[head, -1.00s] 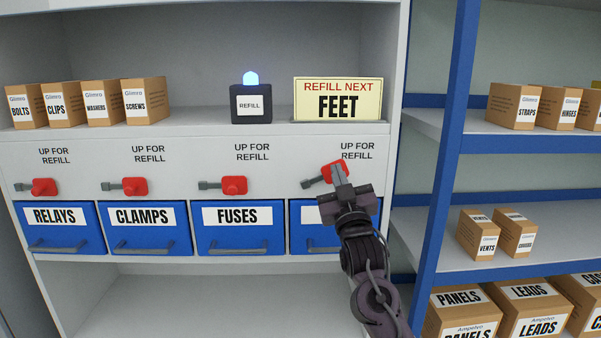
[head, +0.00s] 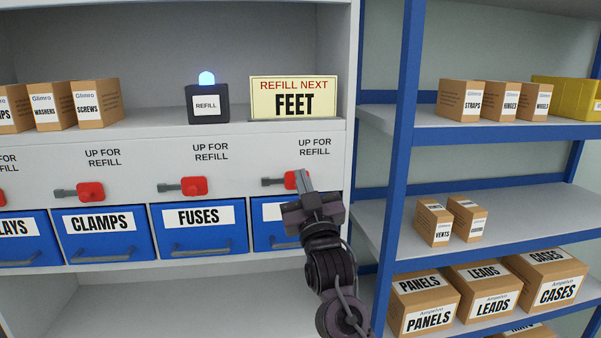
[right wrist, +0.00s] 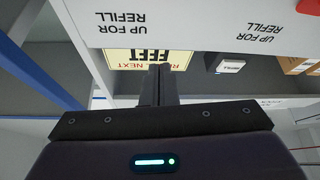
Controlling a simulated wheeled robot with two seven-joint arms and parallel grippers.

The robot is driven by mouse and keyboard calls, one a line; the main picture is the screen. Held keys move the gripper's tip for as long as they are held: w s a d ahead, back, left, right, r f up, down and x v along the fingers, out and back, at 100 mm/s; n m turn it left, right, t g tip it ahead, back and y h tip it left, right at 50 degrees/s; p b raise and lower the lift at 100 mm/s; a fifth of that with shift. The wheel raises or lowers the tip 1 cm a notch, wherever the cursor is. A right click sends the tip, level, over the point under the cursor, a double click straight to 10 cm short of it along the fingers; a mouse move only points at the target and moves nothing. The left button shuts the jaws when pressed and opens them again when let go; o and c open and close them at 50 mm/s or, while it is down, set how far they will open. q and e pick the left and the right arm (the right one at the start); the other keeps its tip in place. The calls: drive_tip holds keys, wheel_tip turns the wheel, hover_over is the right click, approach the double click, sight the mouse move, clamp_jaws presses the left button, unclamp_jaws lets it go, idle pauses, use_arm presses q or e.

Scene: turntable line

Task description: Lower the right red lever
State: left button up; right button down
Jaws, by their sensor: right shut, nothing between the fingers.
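The right red lever (head: 291,180) is on the white panel under the right "UP FOR REFILL" label. Its grey handle points left and lies about level, like those of the other levers. My right gripper (head: 302,176) is shut and empty. Its fingertips overlap the right part of the red hub in the head view; I cannot tell whether they touch it. In the right wrist view, the closed fingers (right wrist: 161,70) point toward the panel, and the lever does not show clearly. My left gripper is not in view.
Other red levers, at the middle (head: 193,186) and left (head: 90,191), sit above blue drawers (head: 200,232). A "REFILL NEXT FEET" sign (head: 292,98) and a blue-lit refill box (head: 207,103) stand on the shelf above. A blue rack post (head: 398,170) rises at right.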

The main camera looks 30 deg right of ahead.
drive_tip(key=v, duration=0.3)
drive_tip(key=shift+s+a+b, duration=0.15)
drive_tip(key=shift+a+b, duration=0.15)
